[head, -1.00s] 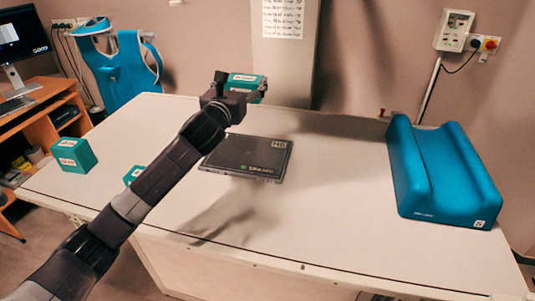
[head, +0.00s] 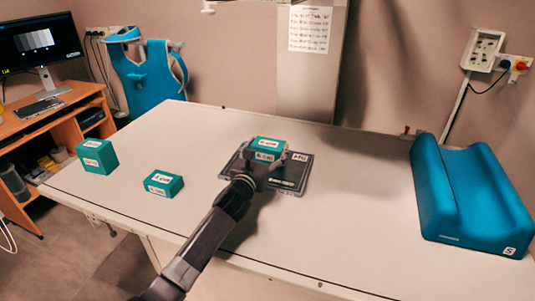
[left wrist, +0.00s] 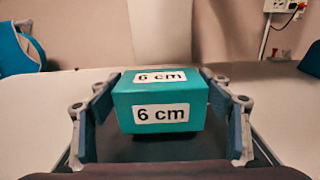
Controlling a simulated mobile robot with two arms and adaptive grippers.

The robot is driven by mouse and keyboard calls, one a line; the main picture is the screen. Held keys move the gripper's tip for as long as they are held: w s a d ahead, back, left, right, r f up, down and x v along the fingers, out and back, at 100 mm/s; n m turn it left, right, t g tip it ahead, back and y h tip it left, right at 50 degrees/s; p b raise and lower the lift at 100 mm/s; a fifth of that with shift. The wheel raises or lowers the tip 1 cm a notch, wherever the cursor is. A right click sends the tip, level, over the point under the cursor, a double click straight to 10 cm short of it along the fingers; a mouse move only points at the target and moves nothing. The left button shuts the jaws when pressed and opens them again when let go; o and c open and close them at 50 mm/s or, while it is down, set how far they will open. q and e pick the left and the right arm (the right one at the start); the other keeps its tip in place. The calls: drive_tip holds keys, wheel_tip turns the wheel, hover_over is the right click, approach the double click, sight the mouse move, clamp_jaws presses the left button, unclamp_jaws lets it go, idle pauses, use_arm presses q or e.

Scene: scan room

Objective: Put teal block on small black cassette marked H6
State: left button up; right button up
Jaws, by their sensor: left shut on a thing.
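A teal block (head: 266,143) is held by my left gripper (head: 257,165) over the black cassette (head: 293,177), which has an H6 label near its far right corner. In the left wrist view, the block (left wrist: 155,95) shows "6 cm" labels and sits level between the two fingers of the gripper (left wrist: 160,112), which are shut on its sides. The block hides part of the cassette. I cannot tell whether its underside touches the cassette. My right gripper is not in view.
Two more teal blocks stand on the white table (head: 330,235): a larger one (head: 97,157) at the far left and a flatter one (head: 163,184) nearer the cassette. A blue padded cradle (head: 475,205) lies at the right. The table between cassette and cradle is clear.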

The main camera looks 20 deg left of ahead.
use_arm(q)
drive_tip(key=shift+f, duration=0.9)
drive_tip(key=shift+f, duration=0.1)
drive_tip(key=o, duration=1.5)
drive_tip(key=shift+f, duration=0.1)
drive_tip(key=shift+r, duration=0.25)
drive_tip(key=shift+s+f, duration=0.15)
drive_tip(key=shift+s, duration=0.15)
drive_tip(key=s, duration=1.1)
drive_tip(key=shift+s+a, duration=0.2)
drive_tip(key=shift+s, duration=0.05)
